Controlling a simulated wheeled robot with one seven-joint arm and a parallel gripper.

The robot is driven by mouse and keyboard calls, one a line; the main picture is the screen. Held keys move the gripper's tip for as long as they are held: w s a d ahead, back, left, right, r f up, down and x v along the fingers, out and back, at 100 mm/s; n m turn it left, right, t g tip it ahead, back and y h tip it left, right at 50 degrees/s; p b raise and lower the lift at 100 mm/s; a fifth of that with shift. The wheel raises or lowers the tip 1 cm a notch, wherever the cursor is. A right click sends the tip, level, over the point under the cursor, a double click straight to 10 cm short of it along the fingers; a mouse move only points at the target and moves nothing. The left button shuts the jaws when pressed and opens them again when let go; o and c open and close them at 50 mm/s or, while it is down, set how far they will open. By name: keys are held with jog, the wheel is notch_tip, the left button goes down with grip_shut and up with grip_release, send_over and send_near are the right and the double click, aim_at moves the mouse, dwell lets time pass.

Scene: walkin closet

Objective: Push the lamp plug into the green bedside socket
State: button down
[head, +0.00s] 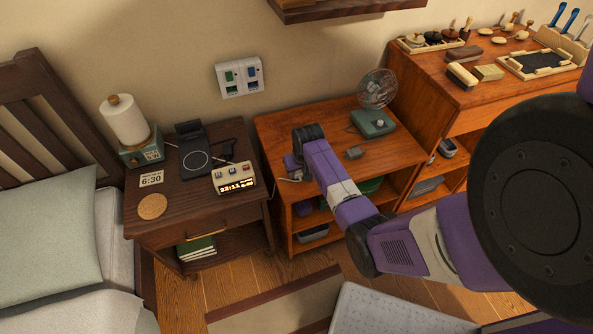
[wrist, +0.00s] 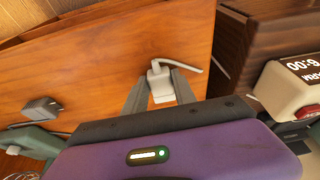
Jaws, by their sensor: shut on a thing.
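The green socket (head: 230,76) is the left one of two on a white wall plate, above the gap between the nightstand and the orange wooden shelf. My gripper (wrist: 162,97) is shut on a white plug (wrist: 158,75) low over the shelf top; I cannot tell whether the plug touches the wood. A short white cord (wrist: 188,64) leaves the plug towards the nightstand side, and its far end is hidden. In the head view my gripper (head: 296,174) is partly hidden by my wrist. The lamp (head: 125,121), with a white cylinder shade and teal base, stands on the nightstand.
The blue socket (head: 252,72) is right beside the green one. A dark grey plug (head: 353,153) lies on the shelf near a teal fan (head: 373,121). The nightstand (head: 195,219) holds a black charger stand (head: 193,142), a clock (head: 234,179) and a black plug (head: 227,151).

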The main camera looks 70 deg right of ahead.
aim_at(298, 172)
jog(key=c, duration=1.6)
grip_release()
grip_shut()
jog(key=shift+r+p, duration=3)
jog(key=shift+p, duration=0.05)
jog(key=shift+r, duration=0.15)
